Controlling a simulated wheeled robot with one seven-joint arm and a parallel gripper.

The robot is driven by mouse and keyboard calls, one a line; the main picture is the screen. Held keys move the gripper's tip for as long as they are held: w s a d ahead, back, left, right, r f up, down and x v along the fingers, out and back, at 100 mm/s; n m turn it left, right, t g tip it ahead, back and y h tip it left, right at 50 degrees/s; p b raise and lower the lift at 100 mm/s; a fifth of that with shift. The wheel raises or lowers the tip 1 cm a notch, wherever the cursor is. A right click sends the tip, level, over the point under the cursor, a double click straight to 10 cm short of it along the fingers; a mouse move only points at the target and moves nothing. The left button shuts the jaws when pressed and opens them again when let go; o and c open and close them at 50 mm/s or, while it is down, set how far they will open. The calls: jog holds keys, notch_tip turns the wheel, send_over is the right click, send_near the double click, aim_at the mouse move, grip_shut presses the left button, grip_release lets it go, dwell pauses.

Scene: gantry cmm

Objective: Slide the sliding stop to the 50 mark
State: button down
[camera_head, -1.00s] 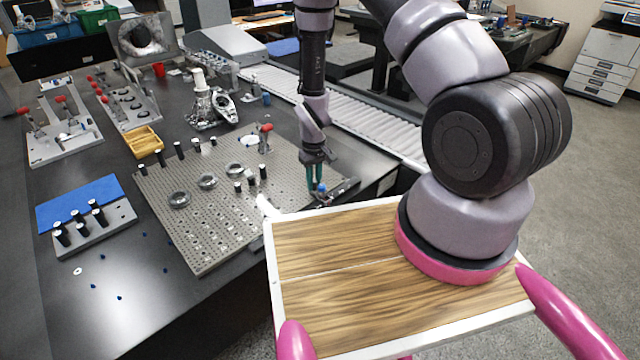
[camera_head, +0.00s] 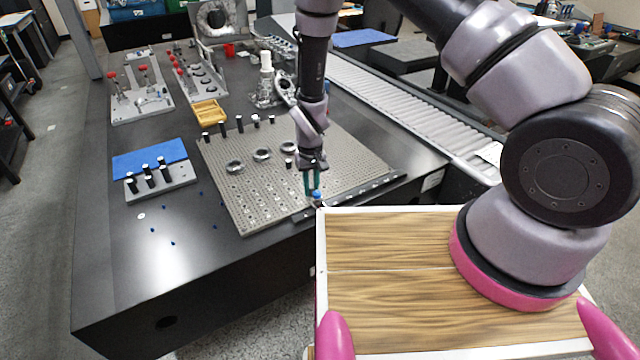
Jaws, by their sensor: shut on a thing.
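The sliding stop (camera_head: 317,196), a small piece with a blue top, sits on a dark rail (camera_head: 370,187) along the near right edge of the perforated plate. My gripper (camera_head: 312,187) points down with its green fingers shut on the stop. The stop is nearer the rail's left end than its right end. The fingers hide part of the stop. The scale marks, including the 50 mark, are too small to read.
The perforated plate (camera_head: 262,200) bears rings and black-topped pins. A block with black pegs (camera_head: 160,182) and a blue mat (camera_head: 150,158) lie to the left. My wooden-topped base stands close to the table's near edge. A roller conveyor (camera_head: 400,105) runs behind.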

aim_at(311, 186)
jog(key=c, duration=0.8)
grip_release()
jog(key=shift+o, duration=0.2)
jog(key=shift+r, duration=0.1)
notch_tip(311, 186, up, 11)
jog(key=shift+f, duration=0.2)
